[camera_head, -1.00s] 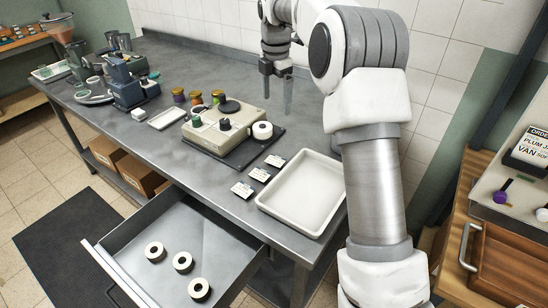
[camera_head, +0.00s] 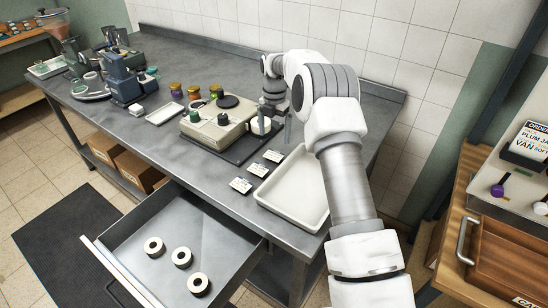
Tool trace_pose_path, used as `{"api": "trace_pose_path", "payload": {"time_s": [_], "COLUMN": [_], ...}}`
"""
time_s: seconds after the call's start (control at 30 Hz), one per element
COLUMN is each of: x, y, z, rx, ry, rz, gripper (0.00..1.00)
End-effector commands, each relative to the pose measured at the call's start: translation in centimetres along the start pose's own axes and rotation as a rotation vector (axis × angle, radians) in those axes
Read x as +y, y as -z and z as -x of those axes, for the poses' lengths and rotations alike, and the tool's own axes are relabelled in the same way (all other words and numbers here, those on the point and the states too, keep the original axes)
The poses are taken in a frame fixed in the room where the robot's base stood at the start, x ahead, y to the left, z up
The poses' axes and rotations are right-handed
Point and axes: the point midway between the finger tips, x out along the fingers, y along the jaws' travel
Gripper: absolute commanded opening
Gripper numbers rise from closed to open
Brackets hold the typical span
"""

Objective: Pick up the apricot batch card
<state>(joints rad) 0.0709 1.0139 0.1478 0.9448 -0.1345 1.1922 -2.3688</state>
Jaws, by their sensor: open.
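Three small white printed cards lie in a slanting row on the steel bench: a near card (camera_head: 241,185), a middle card (camera_head: 258,170) and a far card (camera_head: 273,156). Their print is too small to read, so I cannot tell which is the apricot batch card. My gripper (camera_head: 276,126) is open above the bench, beyond the far card and beside the right end of the label machine (camera_head: 215,125). It appears apart from the cards and nothing shows between its fingers.
A white tray (camera_head: 297,222) lies right of the cards. The machine sits on a dark mat, with small jars (camera_head: 194,93) behind it. A drawer (camera_head: 150,283) holding three rolls hangs open in front. A blue-grey device (camera_head: 121,83) stands at left.

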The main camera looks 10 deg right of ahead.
Motion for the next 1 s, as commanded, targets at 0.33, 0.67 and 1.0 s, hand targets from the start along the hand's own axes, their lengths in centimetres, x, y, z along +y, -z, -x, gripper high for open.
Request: {"api": "trace_pose_path", "payload": {"time_s": [0.33,0.67,1.0], "x": [0.0,-0.1,-0.1], "y": [0.1,0.4,0.3], "z": [-3.3,-7.7,-8.0], "rx": [0.0,0.0,-0.002], "ry": [0.0,0.0,-0.001], "rz": [0.0,0.0,0.0], "gripper": [1.0,1.0,0.87]}}
